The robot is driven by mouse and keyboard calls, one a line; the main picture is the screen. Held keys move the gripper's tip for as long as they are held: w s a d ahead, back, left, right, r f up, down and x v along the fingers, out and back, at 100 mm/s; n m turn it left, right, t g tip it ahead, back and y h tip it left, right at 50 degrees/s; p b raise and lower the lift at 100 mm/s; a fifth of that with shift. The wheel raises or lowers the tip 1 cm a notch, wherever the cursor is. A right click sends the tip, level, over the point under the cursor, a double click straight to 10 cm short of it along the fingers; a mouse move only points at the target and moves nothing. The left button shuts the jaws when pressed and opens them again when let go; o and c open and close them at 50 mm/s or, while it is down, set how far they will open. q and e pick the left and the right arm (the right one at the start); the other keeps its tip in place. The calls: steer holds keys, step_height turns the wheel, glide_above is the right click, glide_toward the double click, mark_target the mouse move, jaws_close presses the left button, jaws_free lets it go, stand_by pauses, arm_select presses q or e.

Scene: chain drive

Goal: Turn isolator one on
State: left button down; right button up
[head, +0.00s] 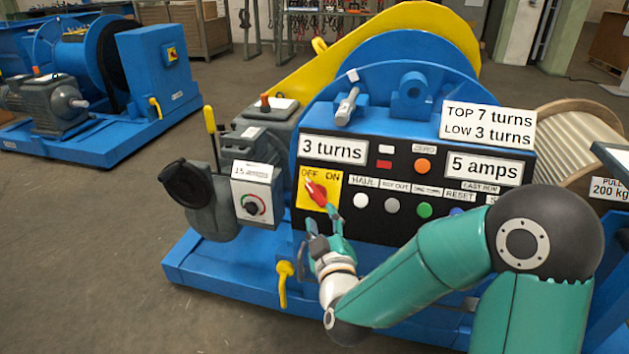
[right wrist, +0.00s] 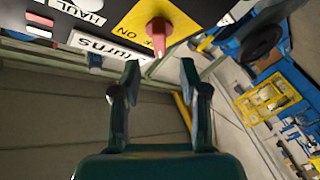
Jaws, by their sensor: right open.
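The isolator is a red rotary handle (head: 316,193) on a yellow plate (head: 333,181) marked OFF and ON, at the left of the black control panel. In the head view the handle slants toward the OFF side. It also shows as a red handle in the right wrist view (right wrist: 158,36), just beyond the fingertips. My right gripper (head: 322,222) is just below the handle, and in the wrist view its open fingers (right wrist: 159,75) stand apart with nothing between them. I see no contact with the handle. My left gripper is not in view.
The panel carries several buttons, including a white one (head: 361,200) and a green one (head: 424,210). A grey box with a dial (head: 253,205) and a yellow lever (head: 284,283) are to the left. A second blue machine (head: 160,75) stands at the back left. Floor on the left is clear.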

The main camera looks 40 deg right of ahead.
mark_target(317, 198)
steer(key=b+x, duration=0.1)
steer(key=x, duration=0.6)
steer(key=shift+w+d, duration=0.4)
steer(key=shift+w, duration=0.3)
steer(key=shift+c, duration=0.4)
